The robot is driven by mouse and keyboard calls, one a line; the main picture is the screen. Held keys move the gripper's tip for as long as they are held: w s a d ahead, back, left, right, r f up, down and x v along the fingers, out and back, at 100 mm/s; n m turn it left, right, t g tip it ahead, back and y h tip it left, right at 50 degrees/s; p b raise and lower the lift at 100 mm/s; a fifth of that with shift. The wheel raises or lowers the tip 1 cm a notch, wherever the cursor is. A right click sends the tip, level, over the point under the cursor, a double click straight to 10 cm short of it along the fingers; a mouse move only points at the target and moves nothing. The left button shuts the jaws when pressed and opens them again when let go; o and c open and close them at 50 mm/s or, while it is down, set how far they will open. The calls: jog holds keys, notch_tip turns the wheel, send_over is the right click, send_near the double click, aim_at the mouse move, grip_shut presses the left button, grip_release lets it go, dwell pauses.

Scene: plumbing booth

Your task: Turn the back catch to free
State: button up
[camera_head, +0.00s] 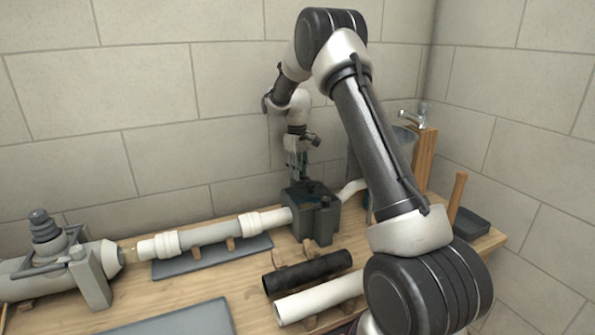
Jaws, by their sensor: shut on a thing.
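A dark grey block-like clamp (317,224) stands on the bench near the wall, around the line of white pipe. My gripper (297,174) points straight down at the back left of the clamp's top. Its fingers are shut on a small part there, which I take to be the back catch. The catch is mostly hidden between the fingers and too small to make out, so I cannot tell which way it is turned. Dark raised parts (322,199) show on the clamp's top to the right of the fingers.
A white and grey pipe (210,234) runs left from the clamp over a grey mat. A black pipe (307,271) and a white pipe (318,297) lie in front. A grey machine (60,265) is at left. A wooden handle (457,196) stands at right.

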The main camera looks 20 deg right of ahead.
jog(key=n, duration=0.4)
jog(key=shift+s+f+n, duration=0.25)
jog(key=shift+f+n, duration=0.05)
jog(key=shift+n, duration=1.9)
jog(key=o, duration=1.1)
jog(key=shift+c, duration=0.2)
jog(key=shift+w, duration=0.1)
jog(key=shift+w+r, duration=0.1)
jog(key=shift+r, duration=0.1)
